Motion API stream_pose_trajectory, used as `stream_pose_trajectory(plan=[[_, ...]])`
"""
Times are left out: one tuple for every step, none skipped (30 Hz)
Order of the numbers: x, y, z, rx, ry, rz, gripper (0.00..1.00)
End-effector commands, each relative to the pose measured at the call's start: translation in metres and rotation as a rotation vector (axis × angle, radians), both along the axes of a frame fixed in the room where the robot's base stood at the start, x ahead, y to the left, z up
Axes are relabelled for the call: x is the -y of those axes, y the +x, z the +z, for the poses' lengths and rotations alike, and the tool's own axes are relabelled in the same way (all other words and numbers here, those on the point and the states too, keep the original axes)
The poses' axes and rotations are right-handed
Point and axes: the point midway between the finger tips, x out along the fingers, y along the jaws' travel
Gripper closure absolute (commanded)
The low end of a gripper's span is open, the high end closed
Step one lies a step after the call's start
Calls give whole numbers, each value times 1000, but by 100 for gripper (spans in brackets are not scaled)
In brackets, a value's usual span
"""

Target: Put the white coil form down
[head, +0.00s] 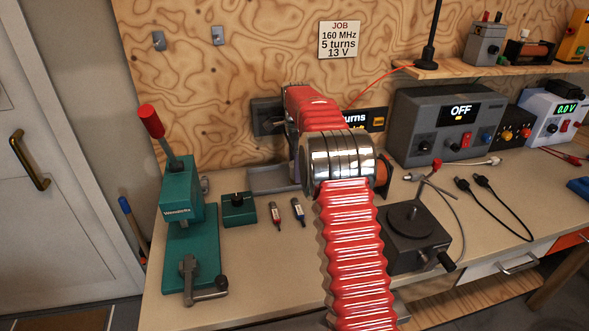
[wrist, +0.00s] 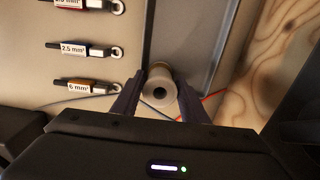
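The white coil form (wrist: 159,93) shows nearly end-on in the wrist view, with a dark hole in its near end. My gripper (wrist: 160,84) has a dark finger against each side of it and appears shut on it. Below and beyond it are a beige surface and a grey tray (wrist: 187,40). I cannot tell whether the form touches what is under it. In the head view my red, ribbed arm hides the gripper and the form.
The grey tray also shows in the head view (head: 268,180), partly behind my arm. A dark turntable box (head: 412,240) and a grey power unit (head: 445,125) stand right. Labelled tools (wrist: 85,48) lie left.

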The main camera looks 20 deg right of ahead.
Motion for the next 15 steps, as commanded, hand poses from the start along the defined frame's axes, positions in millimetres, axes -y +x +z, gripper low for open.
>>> stream_pose_trajectory(plan=[[0,0,0,0,0,0,56],[0,0,0,0,0,0,54],[0,0,0,0,0,0,52],[0,0,0,0,0,0,51],[0,0,0,0,0,0,51],[0,0,0,0,0,0,51],[0,0,0,0,0,0,51],[0,0,0,0,0,0,51],[0,0,0,0,0,0,51],[0,0,0,0,0,0,51],[0,0,1,0,0,0,51],[0,0,2,0,0,0,51],[0,0,3,0,0,0,51],[0,0,4,0,0,0,51],[0,0,6,1,0,0,51]])
